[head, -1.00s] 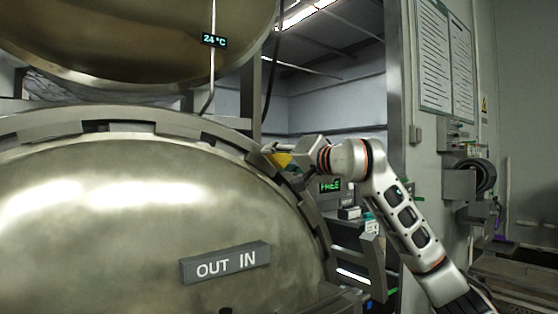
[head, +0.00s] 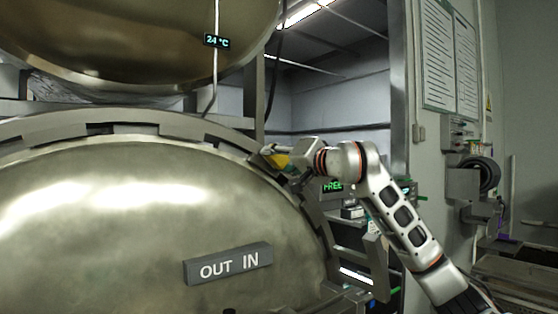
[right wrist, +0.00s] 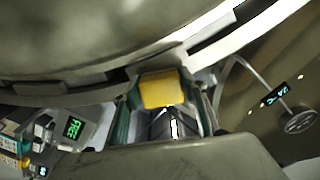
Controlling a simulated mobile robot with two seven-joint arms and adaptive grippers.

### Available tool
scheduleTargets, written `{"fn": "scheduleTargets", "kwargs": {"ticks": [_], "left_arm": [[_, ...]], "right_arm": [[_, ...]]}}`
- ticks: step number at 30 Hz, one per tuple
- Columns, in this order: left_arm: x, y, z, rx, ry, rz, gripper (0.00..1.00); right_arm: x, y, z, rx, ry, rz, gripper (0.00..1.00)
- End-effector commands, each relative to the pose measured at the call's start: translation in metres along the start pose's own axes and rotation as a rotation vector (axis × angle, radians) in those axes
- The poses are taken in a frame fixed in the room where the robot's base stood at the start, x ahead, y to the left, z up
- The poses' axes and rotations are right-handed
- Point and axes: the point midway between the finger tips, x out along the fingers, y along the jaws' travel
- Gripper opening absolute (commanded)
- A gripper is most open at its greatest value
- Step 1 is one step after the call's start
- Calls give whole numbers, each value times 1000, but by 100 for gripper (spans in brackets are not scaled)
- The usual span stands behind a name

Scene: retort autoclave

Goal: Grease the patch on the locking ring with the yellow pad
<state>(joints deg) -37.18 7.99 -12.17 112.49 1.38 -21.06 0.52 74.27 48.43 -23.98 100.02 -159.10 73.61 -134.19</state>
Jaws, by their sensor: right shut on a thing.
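The yellow pad (right wrist: 162,88) is between the fingers of my right gripper (right wrist: 165,105), which is shut on it. I cannot make out the patch. My left gripper is not in view.
The domed door (head: 120,220) carries an OUT IN sign (head: 228,264). A second rounded metal vessel (head: 120,45) hangs above, near a 24 °C display (head: 217,41). A green FREE display (head: 333,186) stands behind my right wrist. A wall reel (head: 478,175) is at the right.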

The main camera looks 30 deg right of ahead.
Motion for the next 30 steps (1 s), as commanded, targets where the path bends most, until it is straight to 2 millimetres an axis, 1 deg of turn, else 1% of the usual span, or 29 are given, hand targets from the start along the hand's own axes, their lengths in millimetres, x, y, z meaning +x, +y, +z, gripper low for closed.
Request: {"fn": "scheduleTargets", "kwargs": {"ticks": [4, 15, 23, 30], "left_arm": [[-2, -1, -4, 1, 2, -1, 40], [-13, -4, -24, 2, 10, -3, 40], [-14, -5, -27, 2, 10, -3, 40], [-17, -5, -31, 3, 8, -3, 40]], "right_arm": [[0, -5, 0, -2, 0, -1, 25], [-2, -33, 7, -2, 0, 0, 25], [-2, -40, 12, -1, 0, 0, 25], [-2, -58, 15, -2, 1, -1, 25]]}}
